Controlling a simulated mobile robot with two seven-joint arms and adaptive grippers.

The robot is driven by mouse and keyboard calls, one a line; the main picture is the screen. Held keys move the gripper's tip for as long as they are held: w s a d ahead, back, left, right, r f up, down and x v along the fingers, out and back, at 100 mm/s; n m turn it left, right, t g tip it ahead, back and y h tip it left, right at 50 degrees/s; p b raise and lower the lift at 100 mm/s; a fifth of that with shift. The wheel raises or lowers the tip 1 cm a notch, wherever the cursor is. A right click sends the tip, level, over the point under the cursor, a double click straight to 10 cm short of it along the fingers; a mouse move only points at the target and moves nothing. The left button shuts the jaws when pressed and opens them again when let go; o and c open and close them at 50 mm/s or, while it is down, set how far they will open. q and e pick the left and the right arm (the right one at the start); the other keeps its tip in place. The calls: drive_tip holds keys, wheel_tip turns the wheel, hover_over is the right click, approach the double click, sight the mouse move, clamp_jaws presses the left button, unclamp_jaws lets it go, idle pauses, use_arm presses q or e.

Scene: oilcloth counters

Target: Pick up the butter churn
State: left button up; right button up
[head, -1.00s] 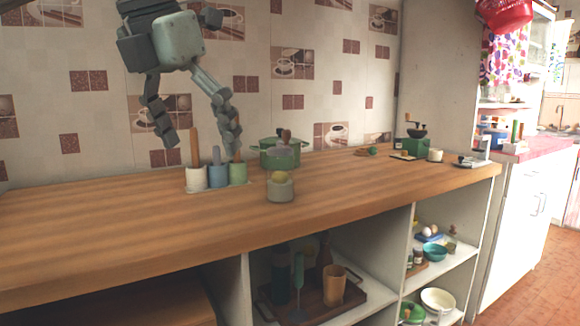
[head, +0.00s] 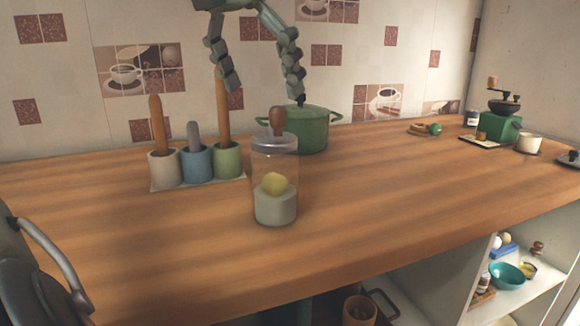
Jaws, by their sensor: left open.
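The butter churn (head: 276,205) stands upright on the wooden counter. It has a clear glass body, a grey lower part, a yellow lump inside and a brown wooden knob on top. My left gripper (head: 261,89) hangs at the top of the head view, fingers pointing down and spread apart, with nothing between them. Its fingertips appear above the churn's knob in the picture and apart from it; how near they are in depth is hard to tell. My right gripper is not in view.
Three crocks (head: 196,168) with wooden and grey handles stand left of the churn. A green lidded pot (head: 312,132) is close behind it. The counter front (head: 370,215) is clear.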

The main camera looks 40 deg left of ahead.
use_arm(q)
drive_tip(key=x, duration=0.7)
drive_tip(key=shift+w+f, duration=0.2)
drive_tip(key=shift+f, duration=0.1)
drive_tip(key=shift+a+r, duration=0.1)
drive_tip(key=c, duration=2)
